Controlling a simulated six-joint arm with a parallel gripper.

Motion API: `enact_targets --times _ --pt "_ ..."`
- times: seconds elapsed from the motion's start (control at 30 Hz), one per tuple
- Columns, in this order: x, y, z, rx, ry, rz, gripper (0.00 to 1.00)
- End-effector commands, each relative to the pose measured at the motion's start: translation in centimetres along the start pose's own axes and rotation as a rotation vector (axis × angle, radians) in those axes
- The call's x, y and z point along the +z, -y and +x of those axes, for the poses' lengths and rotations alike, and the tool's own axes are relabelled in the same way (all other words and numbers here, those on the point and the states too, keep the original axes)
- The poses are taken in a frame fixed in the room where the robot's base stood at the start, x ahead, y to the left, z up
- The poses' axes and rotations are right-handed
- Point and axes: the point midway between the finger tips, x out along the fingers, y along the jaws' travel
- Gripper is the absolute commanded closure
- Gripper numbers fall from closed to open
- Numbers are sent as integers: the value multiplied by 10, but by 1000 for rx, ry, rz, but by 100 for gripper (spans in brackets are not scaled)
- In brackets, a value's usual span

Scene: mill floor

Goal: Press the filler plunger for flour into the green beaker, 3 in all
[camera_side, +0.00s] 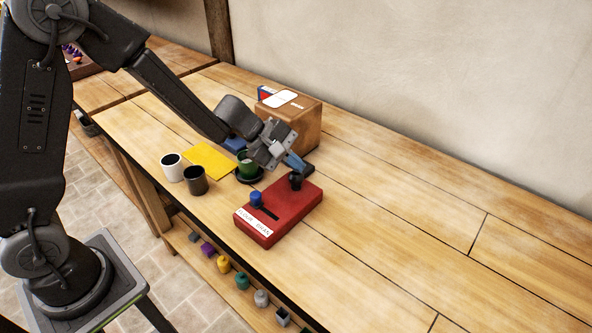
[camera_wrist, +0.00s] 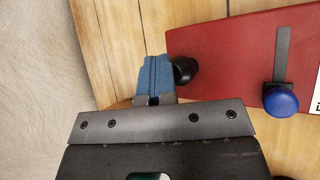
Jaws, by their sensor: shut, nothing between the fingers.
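The red filler box (camera_side: 275,217) lies on the bench. A black plunger knob (camera_side: 295,181) stands at its far end and also shows in the wrist view (camera_wrist: 185,70). A blue knob (camera_side: 256,198) sits at one end of a dark slot near the white label (camera_side: 252,222); the label's words are too small to read surely. The green beaker (camera_side: 247,161) stands upright on a dark round base, left of the box; its contents are unclear. My gripper (camera_side: 299,164) is shut and empty. Its blue fingertips (camera_wrist: 155,78) are close beside the black knob; contact cannot be told.
A white cup (camera_side: 172,170) and a black cup (camera_side: 195,182) stand left of the beaker, near a yellow sheet (camera_side: 209,158). A cardboard box (camera_side: 305,130) stands behind my gripper. Several small coloured items sit on a lower shelf. The bench's right side is clear.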

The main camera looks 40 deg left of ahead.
Motion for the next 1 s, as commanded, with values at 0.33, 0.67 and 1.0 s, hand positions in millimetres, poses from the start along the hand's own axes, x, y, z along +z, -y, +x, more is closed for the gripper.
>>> enact_targets --times 0.33,0.67,1.0 --pt "7 -7 -11 1 -1 0 100" --pt "8 -8 -12 2 0 1 100" --pt "24 -24 -33 4 1 3 100"
